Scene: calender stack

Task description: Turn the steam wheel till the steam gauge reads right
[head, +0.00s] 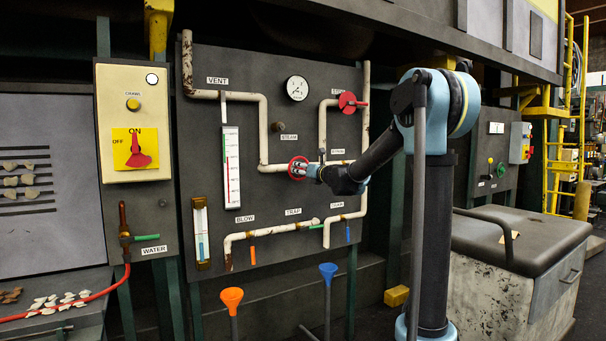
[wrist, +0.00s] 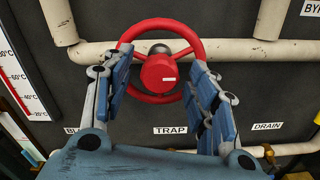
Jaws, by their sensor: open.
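The red steam wheel (head: 298,168) sits on the cream pipework in the middle of the dark panel, below the STEAM label. The wrist view shows its rim, spokes and round hub (wrist: 158,72), with a white mark on the hub's right side. My gripper (head: 310,171) is at the wheel from the right in the head view. In the wrist view my gripper (wrist: 159,66) is open, its blue fingers either side of the hub, overlapping the rim; contact cannot be told. The round white gauge (head: 297,88) is above the wheel; its reading is too small to tell.
A red valve handle (head: 347,102) is at the upper right of the panel. The cream pipes (wrist: 240,50) run behind the wheel. A thermometer scale (head: 231,166) is left of the wheel.

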